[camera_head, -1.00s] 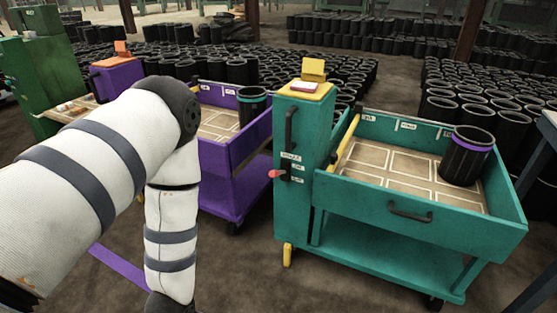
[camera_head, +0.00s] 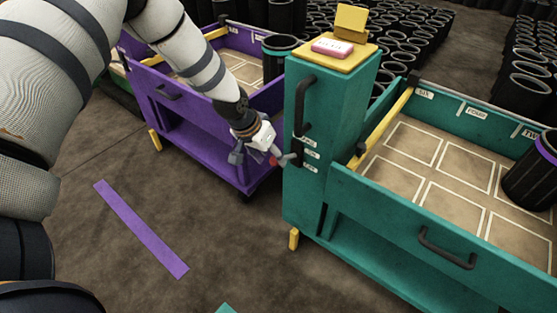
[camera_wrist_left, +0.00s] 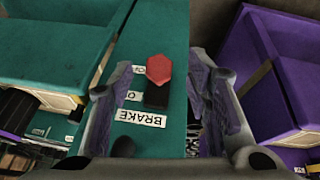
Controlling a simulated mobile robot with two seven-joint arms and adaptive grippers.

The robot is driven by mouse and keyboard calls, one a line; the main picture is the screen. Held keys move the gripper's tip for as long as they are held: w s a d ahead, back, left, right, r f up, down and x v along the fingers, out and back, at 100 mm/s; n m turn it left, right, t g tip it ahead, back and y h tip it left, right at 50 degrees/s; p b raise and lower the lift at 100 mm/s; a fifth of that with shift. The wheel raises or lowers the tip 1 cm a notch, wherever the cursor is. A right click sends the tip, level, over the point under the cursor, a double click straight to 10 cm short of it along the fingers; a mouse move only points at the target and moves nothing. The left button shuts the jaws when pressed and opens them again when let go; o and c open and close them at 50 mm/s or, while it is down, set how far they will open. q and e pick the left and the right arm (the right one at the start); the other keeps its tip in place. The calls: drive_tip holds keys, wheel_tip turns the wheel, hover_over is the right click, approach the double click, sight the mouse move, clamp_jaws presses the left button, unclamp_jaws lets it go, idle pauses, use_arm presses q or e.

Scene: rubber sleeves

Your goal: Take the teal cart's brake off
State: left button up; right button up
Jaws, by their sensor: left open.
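The teal cart (camera_head: 330,140) stands at centre right, with a tall teal post at its left end. The red knob (camera_head: 273,160) of its brake lever sticks out from the post's left side, beside small white labels (camera_head: 310,155). My left gripper (camera_head: 263,159) is open at the knob, its fingers on either side in the picture. In the left wrist view the red knob (camera_wrist_left: 158,68) and its black lever (camera_wrist_left: 156,96) show between the spread fingers, above an upside-down BRAKE label (camera_wrist_left: 141,118). I cannot tell whether the fingers touch it, nor which setting it marks. My right gripper is out of view.
A purple cart (camera_head: 190,120) stands close behind and left of my left gripper. A black handle (camera_head: 302,105) is on the teal post above the lever. A black sleeve with a purple band (camera_head: 535,175) stands in the teal tray. Floor around a purple strip (camera_head: 140,228) is clear.

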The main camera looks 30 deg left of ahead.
sight(274, 159)
use_arm(q)
drive_tip(key=x, duration=0.2)
drive_tip(key=shift+w+f, duration=0.1)
drive_tip(key=shift+f, duration=0.25)
drive_tip(key=shift+w+d+f, duration=0.1)
drive_tip(key=shift+w, duration=0.15)
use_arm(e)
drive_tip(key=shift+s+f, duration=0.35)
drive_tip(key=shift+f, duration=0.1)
use_arm(q)
drive_tip(key=shift+c, duration=0.6)
clamp_jaws()
